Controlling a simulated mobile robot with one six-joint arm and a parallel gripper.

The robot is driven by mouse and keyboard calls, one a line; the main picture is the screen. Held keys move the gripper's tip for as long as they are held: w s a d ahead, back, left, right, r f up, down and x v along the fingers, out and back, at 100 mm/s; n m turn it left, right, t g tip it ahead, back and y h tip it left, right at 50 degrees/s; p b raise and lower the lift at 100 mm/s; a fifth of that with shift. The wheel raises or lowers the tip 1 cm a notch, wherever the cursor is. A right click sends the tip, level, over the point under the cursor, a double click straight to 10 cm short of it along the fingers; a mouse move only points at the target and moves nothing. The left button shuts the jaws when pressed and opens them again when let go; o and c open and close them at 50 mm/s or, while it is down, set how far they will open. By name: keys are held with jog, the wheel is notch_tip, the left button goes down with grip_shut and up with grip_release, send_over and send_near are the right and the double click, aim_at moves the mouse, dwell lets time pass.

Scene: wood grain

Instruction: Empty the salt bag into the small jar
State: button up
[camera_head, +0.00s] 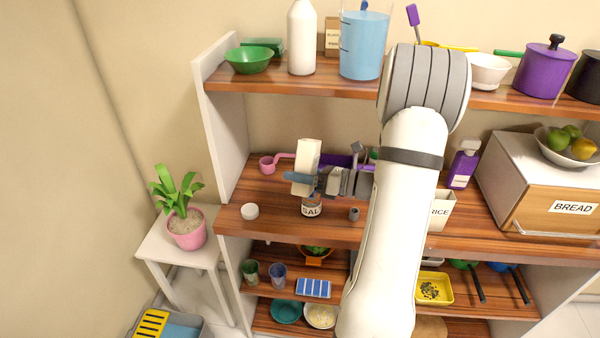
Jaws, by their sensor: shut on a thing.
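A cream-white bag (308,154), which I take to be the salt bag, is held in my gripper (302,180) above the middle shelf. My gripper comes in from the right and is shut on the bag's lower part. The bag looks near upright, leaning a little; its label and opening cannot be made out. The small jar (311,207), with a label reading "SAL", stands on the shelf just below the bag and gripper. The gripper partly hides the jar's top. No falling salt is visible.
A white round lid (249,211) lies left of the jar. A small grey cylinder (354,214) stands to its right. A pink scoop (268,164) is behind. A RICE box (440,212), a purple bottle (463,165) and a bread box (540,185) are right of my arm.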

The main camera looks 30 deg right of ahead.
jog(key=shift+r, duration=0.1)
jog(key=m+p, duration=0.1)
jog(key=p, duration=0.1)
jog(key=shift+s+a+r+p, duration=0.2)
jog(key=shift+p, duration=0.15)
jog(key=shift+s+a+m+p, duration=0.15)
jog(key=shift+a+m+p, duration=0.05)
jog(key=shift+m+p, duration=0.4)
jog(key=shift+f, duration=0.25)
jog(key=shift+s+a+r+m+p, duration=0.1)
jog(key=shift+r+m+p, duration=0.1)
jog(key=shift+m+p, duration=0.5)
jog(key=shift+s+f+m+p, duration=0.1)
jog(key=shift+m+p, duration=0.2)
jog(key=shift+p, duration=0.5)
jog(key=shift+a+f, duration=0.1)
